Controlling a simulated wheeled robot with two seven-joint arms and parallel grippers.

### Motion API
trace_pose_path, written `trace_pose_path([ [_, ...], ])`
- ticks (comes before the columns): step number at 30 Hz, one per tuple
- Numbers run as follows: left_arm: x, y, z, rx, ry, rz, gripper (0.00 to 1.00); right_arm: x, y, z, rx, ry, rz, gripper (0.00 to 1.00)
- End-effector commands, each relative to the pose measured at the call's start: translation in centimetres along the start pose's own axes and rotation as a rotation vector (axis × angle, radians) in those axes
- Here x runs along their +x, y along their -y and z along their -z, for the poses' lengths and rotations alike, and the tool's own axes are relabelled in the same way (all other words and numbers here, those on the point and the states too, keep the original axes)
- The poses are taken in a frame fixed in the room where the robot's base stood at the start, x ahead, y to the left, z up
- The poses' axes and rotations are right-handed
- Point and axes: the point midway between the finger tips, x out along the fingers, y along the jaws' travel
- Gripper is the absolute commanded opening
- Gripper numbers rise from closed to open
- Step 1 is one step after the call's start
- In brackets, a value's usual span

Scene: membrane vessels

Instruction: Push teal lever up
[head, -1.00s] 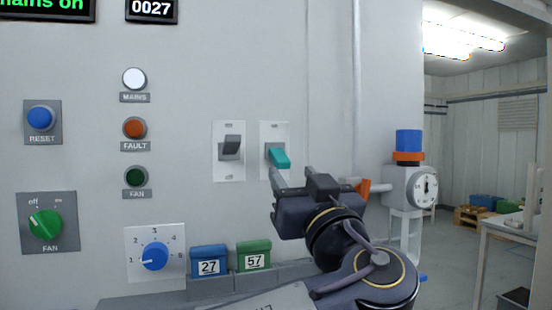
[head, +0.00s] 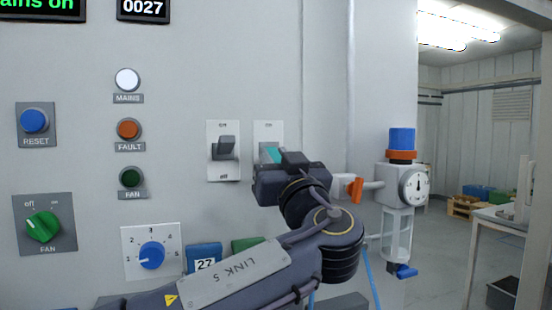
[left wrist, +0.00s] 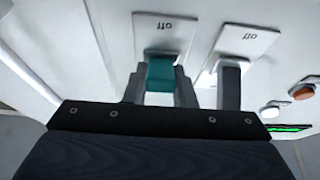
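The teal lever (head: 271,154) is on a white switch plate on the grey panel, right of a dark lever. In the head view my left gripper (head: 284,160) covers most of it, and only a bit of teal shows. In the left wrist view the teal lever (left wrist: 161,75) lies between the two fingers of my left gripper (left wrist: 161,88). The fingers sit close against both its sides and look shut on it. The "off" mark of its plate shows upside down there. The lever's exact tilt is hard to see. My right gripper is out of view.
The dark lever (head: 226,146) stands close left of the teal one on its own plate. A blue block (head: 204,256) and a green block (head: 248,243) sit below. A gauge with an orange-handled valve (head: 355,189) is to the right.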

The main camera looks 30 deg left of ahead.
Motion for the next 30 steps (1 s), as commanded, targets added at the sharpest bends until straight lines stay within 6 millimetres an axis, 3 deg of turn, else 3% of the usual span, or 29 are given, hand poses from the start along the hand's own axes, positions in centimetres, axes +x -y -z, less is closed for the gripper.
trace_pose_path([
  [5, 0.0, 0.0, 0.0, 0.000, 0.000, 0.000, 0.01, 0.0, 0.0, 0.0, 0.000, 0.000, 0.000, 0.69],
  [20, 0.2, -0.1, 1.0, -0.002, 0.159, -0.002, 0.01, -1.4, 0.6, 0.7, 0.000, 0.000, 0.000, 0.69],
  [30, 0.9, -0.1, 2.6, 0.000, 0.460, -0.001, 0.01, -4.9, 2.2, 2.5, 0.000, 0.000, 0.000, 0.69],
])
